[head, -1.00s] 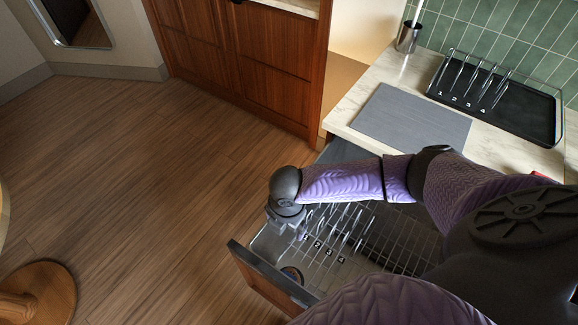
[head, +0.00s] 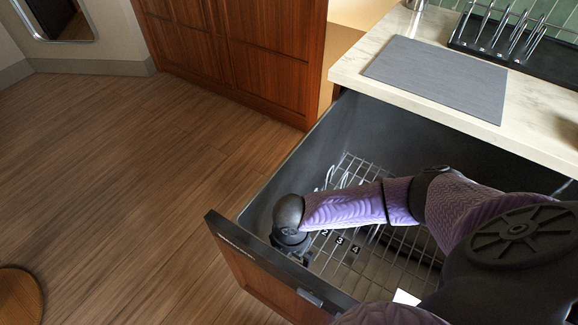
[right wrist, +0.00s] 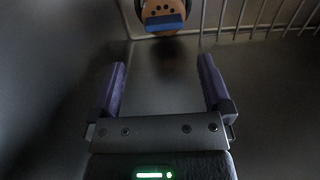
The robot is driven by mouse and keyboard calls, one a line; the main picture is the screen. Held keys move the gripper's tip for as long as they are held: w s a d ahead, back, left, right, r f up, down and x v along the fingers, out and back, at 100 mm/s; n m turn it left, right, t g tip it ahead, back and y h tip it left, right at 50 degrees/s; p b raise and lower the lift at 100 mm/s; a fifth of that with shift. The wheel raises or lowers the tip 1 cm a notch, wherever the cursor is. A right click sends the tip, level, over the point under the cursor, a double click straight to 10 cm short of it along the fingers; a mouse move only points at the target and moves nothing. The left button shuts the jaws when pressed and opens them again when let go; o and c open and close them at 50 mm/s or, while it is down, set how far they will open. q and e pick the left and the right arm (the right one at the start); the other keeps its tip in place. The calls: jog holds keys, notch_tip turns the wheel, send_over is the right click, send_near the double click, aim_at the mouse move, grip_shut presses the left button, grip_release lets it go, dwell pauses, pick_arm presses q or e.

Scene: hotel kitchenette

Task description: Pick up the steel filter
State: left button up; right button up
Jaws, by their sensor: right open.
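I cannot make out the steel filter for certain. In the right wrist view a tan rounded part with dark holes and a blue band (right wrist: 163,18) lies beyond the fingertips, cut off by the top edge; I cannot tell what it is. My right gripper (right wrist: 161,62) is open, with nothing between its purple fingers. It points toward the smooth grey floor of an open drawer (head: 262,272). In the head view my right wrist hangs over the drawer's front left part and mostly hides the gripper. My left gripper is out of view.
A wire rack (head: 385,270) with numbered tags and upright tines fills much of the drawer; its edge also shows in the wrist view (right wrist: 250,28). Above are a marble counter (head: 520,140), a grey mat (head: 437,78) and a black rack tray (head: 545,62).

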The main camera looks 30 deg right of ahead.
jog(key=shift+f, duration=0.5)
jog(key=f+b, duration=0.2)
jog(key=f, duration=0.1)
jog(key=f+b, duration=0.2)
jog(key=f, duration=0.1)
jog(key=f+b, duration=0.2)
jog(key=f, duration=0.1)
jog(key=shift+s, duration=0.35)
jog(key=shift+f, duration=0.15)
jog(key=shift+w, duration=0.1)
jog(key=shift+r, duration=0.2)
jog(key=shift+c, duration=0.4)
jog(key=c, duration=1)
jog(key=shift+c, duration=0.4)
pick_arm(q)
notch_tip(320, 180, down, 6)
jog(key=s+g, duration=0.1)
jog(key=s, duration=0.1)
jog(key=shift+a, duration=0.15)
